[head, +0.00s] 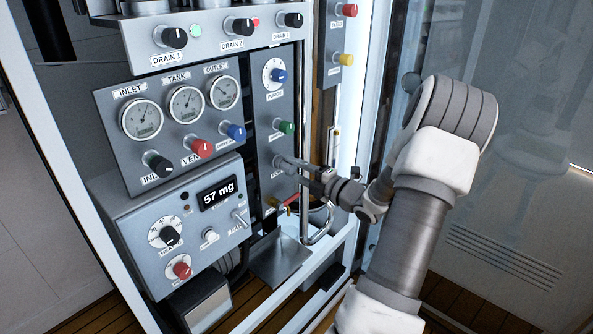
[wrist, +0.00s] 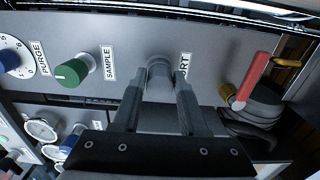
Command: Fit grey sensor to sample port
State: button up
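The grey sensor (wrist: 160,76) is a short grey cylinder between my fingertips in the wrist view. My gripper (wrist: 160,92) has one finger on each side of it and looks shut on it. The sensor is against or just in front of the narrow panel, at the spot beside the partly covered port label (wrist: 185,66). The sample port itself is hidden behind the sensor, so I cannot tell whether the sensor is seated. In the head view, my gripper (head: 297,164) reaches in from the right to the lower part of this panel.
A green sample knob (wrist: 70,73) and a blue purge knob (wrist: 9,60) are left of the fingers in the wrist view. A red-handled valve (wrist: 252,80) is to the right. A display box (head: 217,193) stands left of my gripper; a glass pane (head: 500,190) is at right.

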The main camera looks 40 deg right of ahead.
jog(key=o, duration=0.4)
jog(key=s+d+p, duration=0.1)
jog(key=s+p, duration=0.2)
jog(key=s, duration=1.4)
jog(key=shift+s+d+p, duration=0.2)
jog(key=shift+p, duration=0.1)
